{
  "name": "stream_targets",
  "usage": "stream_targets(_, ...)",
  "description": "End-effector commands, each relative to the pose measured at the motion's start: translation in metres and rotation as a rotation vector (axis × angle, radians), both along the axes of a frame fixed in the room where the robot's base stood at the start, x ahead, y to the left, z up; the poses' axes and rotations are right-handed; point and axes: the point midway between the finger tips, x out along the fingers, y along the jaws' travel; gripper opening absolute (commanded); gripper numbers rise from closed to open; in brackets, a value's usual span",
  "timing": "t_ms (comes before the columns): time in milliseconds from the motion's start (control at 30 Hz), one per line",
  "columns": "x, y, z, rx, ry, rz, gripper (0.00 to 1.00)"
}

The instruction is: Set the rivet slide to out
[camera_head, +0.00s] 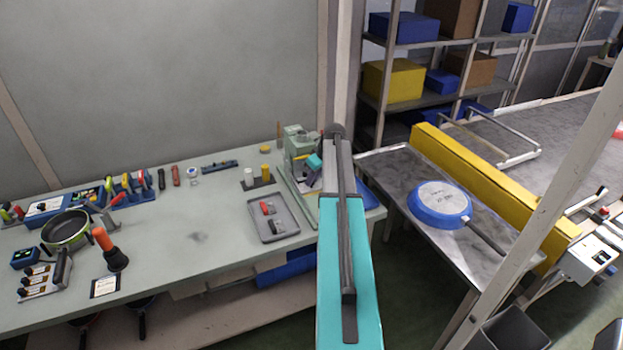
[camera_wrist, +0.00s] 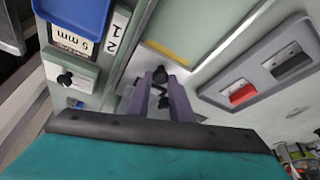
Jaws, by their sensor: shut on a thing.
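In the wrist view my gripper (camera_wrist: 160,98) points at the pale green rivet machine, its two grey-purple fingers closed on a small dark knob (camera_wrist: 160,74). The knob sits at a pale metal plate with a yellow strip and looks like the handle of the rivet slide. The fingers hide most of it, and I cannot tell the slide's position. Another black knob (camera_wrist: 66,79) sits on a white plate to the left, near a "5 mm" label (camera_wrist: 78,40).
A grey tray (camera_head: 265,231) with a red and a dark block lies left of the machine; it also shows in the wrist view (camera_wrist: 218,88). A blue bin (camera_wrist: 75,12) borders the left. A blue pan (camera_head: 440,205) lies on the metal table at right, beside a yellow rail (camera_head: 490,185).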

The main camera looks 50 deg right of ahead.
Motion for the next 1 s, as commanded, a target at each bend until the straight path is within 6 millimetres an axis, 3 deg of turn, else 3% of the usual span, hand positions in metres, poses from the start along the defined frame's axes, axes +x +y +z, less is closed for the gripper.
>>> stream_targets(1000, -0.135, 0.055, -0.002, 0.002, 0.002, -0.002, 0.00)
